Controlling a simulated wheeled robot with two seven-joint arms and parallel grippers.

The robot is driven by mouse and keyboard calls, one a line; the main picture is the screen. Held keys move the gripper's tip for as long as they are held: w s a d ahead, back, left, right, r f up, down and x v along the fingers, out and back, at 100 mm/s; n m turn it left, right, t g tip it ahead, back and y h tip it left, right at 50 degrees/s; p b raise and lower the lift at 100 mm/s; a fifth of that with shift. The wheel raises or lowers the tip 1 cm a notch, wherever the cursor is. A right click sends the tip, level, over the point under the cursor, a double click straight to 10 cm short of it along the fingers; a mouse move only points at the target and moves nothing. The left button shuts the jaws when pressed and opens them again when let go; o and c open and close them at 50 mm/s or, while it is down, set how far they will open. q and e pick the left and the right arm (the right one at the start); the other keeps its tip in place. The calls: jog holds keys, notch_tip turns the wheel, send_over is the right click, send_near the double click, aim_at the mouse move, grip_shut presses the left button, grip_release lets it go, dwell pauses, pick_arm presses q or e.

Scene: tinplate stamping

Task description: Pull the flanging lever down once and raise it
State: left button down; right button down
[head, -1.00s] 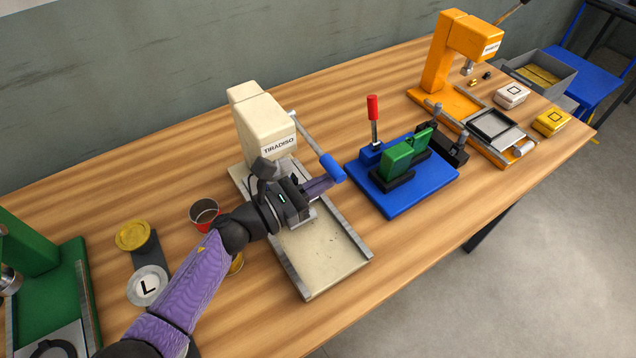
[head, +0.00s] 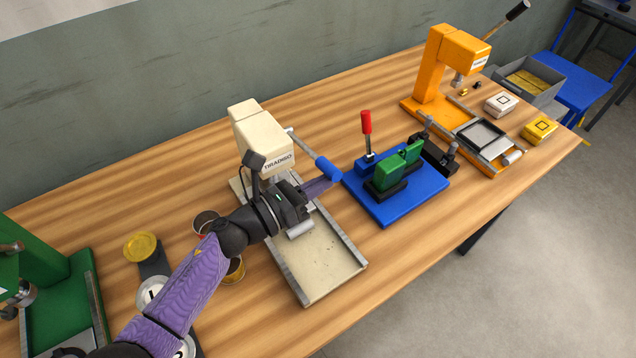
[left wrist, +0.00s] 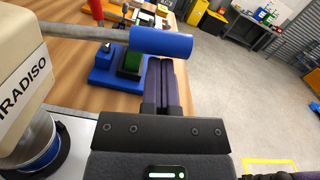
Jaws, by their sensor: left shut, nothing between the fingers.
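The cream press (head: 262,140) stands on the bench, and TIRADISO is written on its head. Its grey lever (head: 304,142) comes out on the right side and ends in a blue handle (head: 328,169). My left gripper (head: 330,182) is shut and empty, its purple fingers just below the blue handle. In the left wrist view the blue handle (left wrist: 160,42) lies just beyond the tips of the shut fingers (left wrist: 160,62); I cannot tell whether they touch. A blue-and-white can (left wrist: 38,150) is under the press head. My right gripper is not in view.
A blue fixture (head: 408,208) with green blocks and a red-handled lever stands right of the press. An orange press (head: 432,80) is farther right. A green machine (head: 45,275) and several tins, including a yellow lid (head: 140,246), are at left.

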pick_arm(q)
jog(key=w+a+r+n+p, duration=0.1)
jog(key=w+r+n+p, duration=0.1)
jog(key=r+n+p, duration=0.1)
jog(key=w+a+r+n+p, duration=0.2)
jog(key=r+n+p, duration=0.2)
jog(key=r, duration=0.4)
jog(key=shift+w+a+n, duration=0.15)
jog(key=shift+w+n, duration=0.1)
jog(key=shift+n, duration=0.55)
